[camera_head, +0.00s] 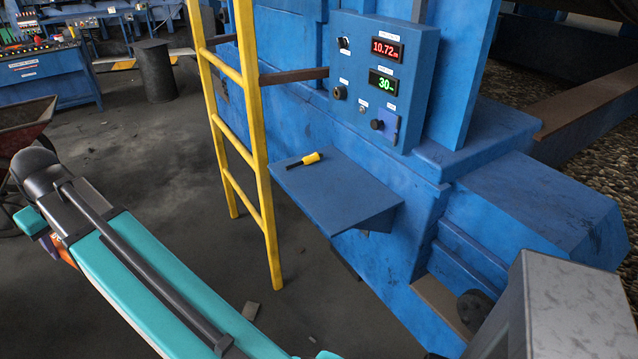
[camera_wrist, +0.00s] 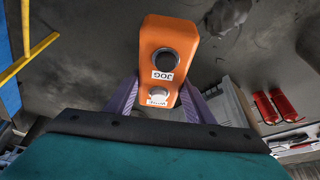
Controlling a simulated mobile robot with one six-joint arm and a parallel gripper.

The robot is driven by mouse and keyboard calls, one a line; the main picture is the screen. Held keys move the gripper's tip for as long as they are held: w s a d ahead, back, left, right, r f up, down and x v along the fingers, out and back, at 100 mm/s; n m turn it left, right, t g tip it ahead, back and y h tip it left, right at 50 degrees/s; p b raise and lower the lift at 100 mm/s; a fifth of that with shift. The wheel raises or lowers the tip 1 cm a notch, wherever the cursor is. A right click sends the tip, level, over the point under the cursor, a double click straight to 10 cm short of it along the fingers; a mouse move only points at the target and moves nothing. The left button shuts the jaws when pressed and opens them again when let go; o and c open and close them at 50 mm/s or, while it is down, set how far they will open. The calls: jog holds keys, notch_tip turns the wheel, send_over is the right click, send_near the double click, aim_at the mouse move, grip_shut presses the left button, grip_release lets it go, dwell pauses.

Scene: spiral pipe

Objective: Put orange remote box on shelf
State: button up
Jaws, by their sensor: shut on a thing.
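The orange remote box (camera_wrist: 168,35) has a dark button, a pale button and a "JOG" label. In the wrist view it sits between the purple fingers of my gripper (camera_wrist: 160,100), which is shut on it. The blue shelf (camera_head: 335,195) juts from the blue machine at mid-picture. My gripper is well to the left of the shelf and apart from it.
A yellow-handled tool (camera_head: 305,160) lies on the shelf near its back left. A yellow ladder (camera_head: 245,130) stands between my arm and the shelf. A control panel (camera_head: 385,80) is above the shelf. A red wheelbarrow (camera_head: 22,125) stands at the far left. Most of the shelf top is clear.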

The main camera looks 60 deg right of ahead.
jog(key=s+d+f+m+g+h, duration=0.1)
jog(key=s+d+m, duration=0.3)
jog(key=d, duration=0.5)
jog(key=s+d+f+m+h, duration=0.15)
jog(key=s+d+m, duration=0.25)
jog(key=d, duration=0.5)
jog(key=s+d+f+m+g+h, duration=0.1)
jog(key=s+d+m, duration=0.3)
jog(key=d, duration=0.6)
jog(key=s+d+m+g, duration=0.2)
jog(key=s+d+m, duration=0.4)
jog(key=s+d, duration=0.3)
jog(key=s+d+f+m+g, duration=0.1)
jog(key=s+d+m+g, duration=0.2)
jog(key=s, duration=1.1)
jog(key=d+m, duration=0.3)
jog(key=d, duration=0.3)
jog(key=shift+s+f, duration=0.2)
jog(key=shift+s, duration=0.1)
jog(key=shift+d, duration=0.2)
jog(key=s+d+p, duration=0.1)
jog(key=s+d, duration=0.2)
jog(key=d, duration=0.1)
jog(key=s+d+f+p, duration=0.1)
jog(key=s+d+p, duration=0.1)
jog(key=s+d, duration=0.1)
jog(key=s+d+p, duration=0.2)
jog(key=s+d, duration=0.1)
jog(key=d, duration=0.3)
jog(key=shift+f, duration=0.2)
